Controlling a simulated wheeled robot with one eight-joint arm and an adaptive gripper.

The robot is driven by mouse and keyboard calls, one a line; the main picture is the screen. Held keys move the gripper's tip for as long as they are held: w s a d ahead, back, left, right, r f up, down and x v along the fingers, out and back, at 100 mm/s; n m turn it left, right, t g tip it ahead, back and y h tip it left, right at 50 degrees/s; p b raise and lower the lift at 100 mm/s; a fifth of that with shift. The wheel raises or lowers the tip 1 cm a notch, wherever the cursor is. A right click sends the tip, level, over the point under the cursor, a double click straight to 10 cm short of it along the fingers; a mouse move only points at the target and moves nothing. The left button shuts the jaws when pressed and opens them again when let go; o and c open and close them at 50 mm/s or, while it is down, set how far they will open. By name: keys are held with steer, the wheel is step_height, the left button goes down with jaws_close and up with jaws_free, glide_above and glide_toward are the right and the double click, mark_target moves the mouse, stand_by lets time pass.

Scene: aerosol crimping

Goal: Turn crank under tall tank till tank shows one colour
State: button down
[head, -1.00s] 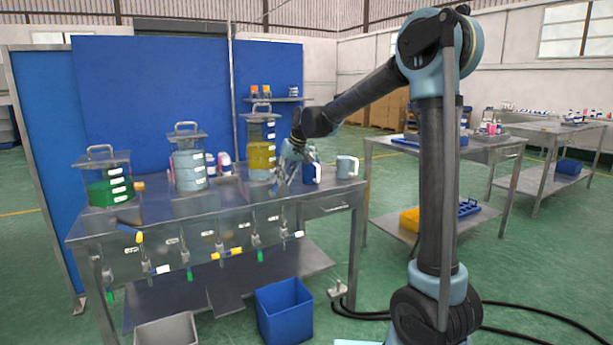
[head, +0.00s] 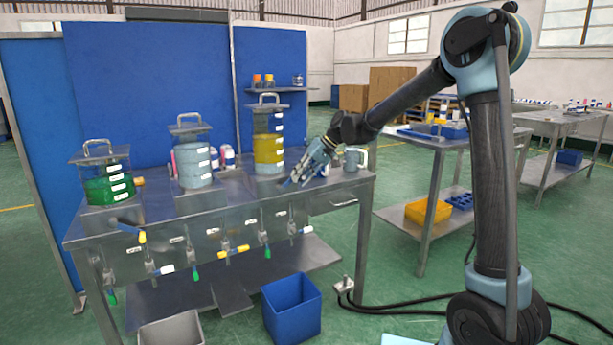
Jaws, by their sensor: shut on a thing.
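The tall tank (head: 268,147) stands at the right of the tank row on the steel bench (head: 220,196). Yellow fills its lower part; its upper part looks clear. White labels run up its side. My gripper (head: 291,182) is just right of the tank's foot, angled down and left over the bench's front area. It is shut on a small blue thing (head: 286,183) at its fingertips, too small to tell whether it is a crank. Below the tank, levers with green (head: 267,251) and white (head: 305,230) grips show on the bench front.
A green tank (head: 108,186) and a pale blue tank (head: 193,163) stand to the left. A grey mug (head: 356,157) is behind and right of my gripper, with a partly hidden blue mug beside it. A blue bin (head: 291,308) is on the floor.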

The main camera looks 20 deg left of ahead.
steer(key=shift+w+f, duration=0.15)
steer(key=c, duration=1.6)
jaws_free()
steer(key=shift+w+f, duration=0.1)
steer(key=shift+o, duration=0.2)
steer(key=v, duration=1.2)
